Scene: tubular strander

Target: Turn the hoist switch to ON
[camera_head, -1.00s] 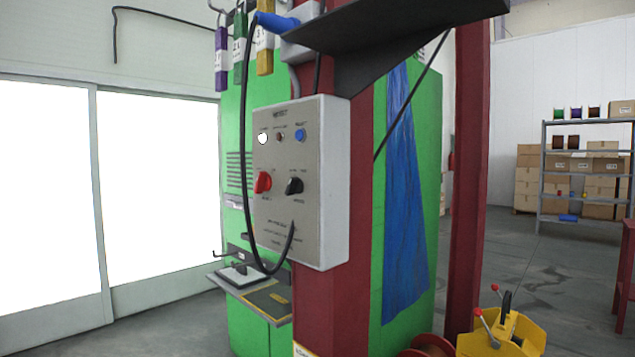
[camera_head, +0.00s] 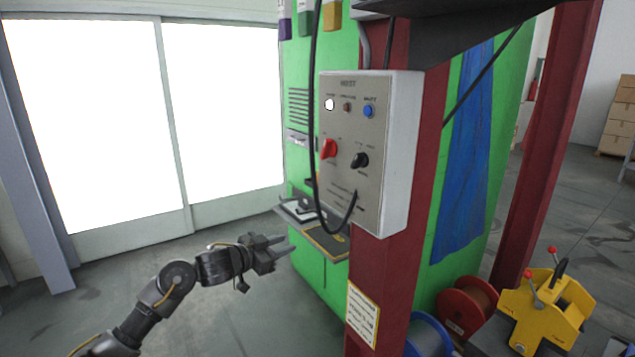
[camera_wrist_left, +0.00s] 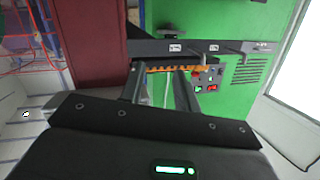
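The grey hoist box (camera_head: 395,150) is fixed to a dark red column, its face turned to the left. Its heading looks like "HOIST". On its face are a red rotary switch (camera_head: 329,148) and, right of it, a black selector knob (camera_head: 359,160); their labels are too small to read. A white lamp (camera_head: 329,104) and a blue button (camera_head: 368,111) sit above them. My left gripper (camera_head: 284,245) is below and left of the box, apart from it, fingers spread and empty. Its two fingers also show apart in the left wrist view (camera_wrist_left: 161,88). My right gripper is not in view.
A black cable (camera_head: 315,120) loops in front of the box's left edge. The green cabinet (camera_head: 310,275) with a small shelf (camera_head: 325,243) stands behind my left gripper. A dark bracket (camera_head: 460,25) overhangs the box. Spools and a yellow device (camera_head: 550,310) are at lower right.

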